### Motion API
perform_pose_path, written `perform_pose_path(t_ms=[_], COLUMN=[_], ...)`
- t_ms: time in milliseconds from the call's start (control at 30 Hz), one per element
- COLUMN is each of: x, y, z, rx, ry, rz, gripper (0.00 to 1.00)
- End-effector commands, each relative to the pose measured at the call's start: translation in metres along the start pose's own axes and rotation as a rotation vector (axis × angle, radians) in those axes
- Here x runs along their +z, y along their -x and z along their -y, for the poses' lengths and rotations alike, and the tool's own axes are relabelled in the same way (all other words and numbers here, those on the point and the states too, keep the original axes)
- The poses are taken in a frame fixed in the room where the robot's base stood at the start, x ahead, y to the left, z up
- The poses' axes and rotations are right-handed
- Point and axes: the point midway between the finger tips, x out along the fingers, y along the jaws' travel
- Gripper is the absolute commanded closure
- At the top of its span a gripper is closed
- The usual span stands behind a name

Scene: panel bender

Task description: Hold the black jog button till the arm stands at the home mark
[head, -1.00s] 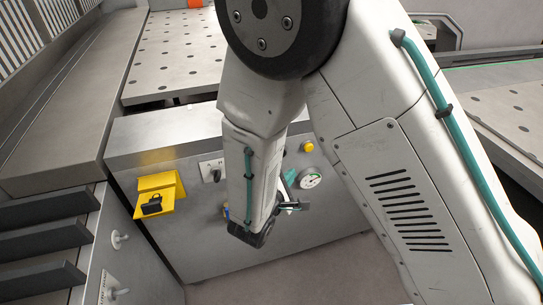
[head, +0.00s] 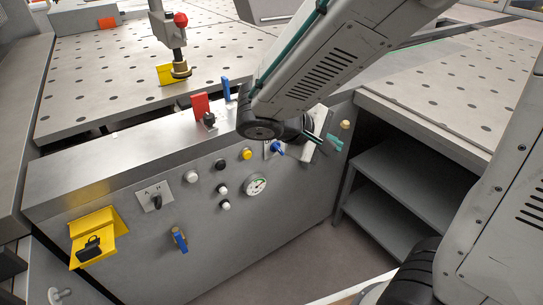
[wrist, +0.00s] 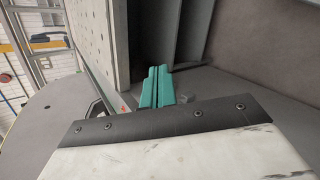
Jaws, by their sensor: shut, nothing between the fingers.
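A round black button (head: 220,164) sits on the grey front panel in the head view, between a white button and a yellow button. Nothing touches it. My gripper (head: 335,142) is at the panel's right end, well right of the button. Its teal fingers are shut and empty; they also show together in the wrist view (wrist: 157,87). A grey machine post (head: 168,32) with a red knob and a dark round foot stands over the perforated table, by a yellow block (head: 165,74). I cannot tell whether this is the arm, and I cannot make out a home mark.
The panel also holds an A/H selector (head: 155,198), a gauge (head: 256,184), a yellow button (head: 246,153) and a blue handle (head: 278,148). A yellow bracket (head: 108,222) juts out at lower left. Grey shelves (head: 400,190) stand at right. Floor is clear before the panel.

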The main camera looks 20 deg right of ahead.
Motion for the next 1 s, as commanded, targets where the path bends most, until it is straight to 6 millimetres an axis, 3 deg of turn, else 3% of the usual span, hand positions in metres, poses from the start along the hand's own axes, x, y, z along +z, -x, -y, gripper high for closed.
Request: perform_pose_path(t_ms=[33,200,400,700,1000], x=[0.023,0.084,0.13,0.151,0.152], y=[-0.001,0.007,0.034,0.066,0.069], z=[-0.006,-0.002,0.012,0.022,0.023], rx=[-0.087,-0.383,-0.685,-0.889,-0.905], ry=[-0.064,-0.228,-0.404,-0.535,-0.543], rz=[0.017,0.025,-0.071,-0.224,-0.238], gripper=[1.0,1.0,1.0,1.0,1.0])
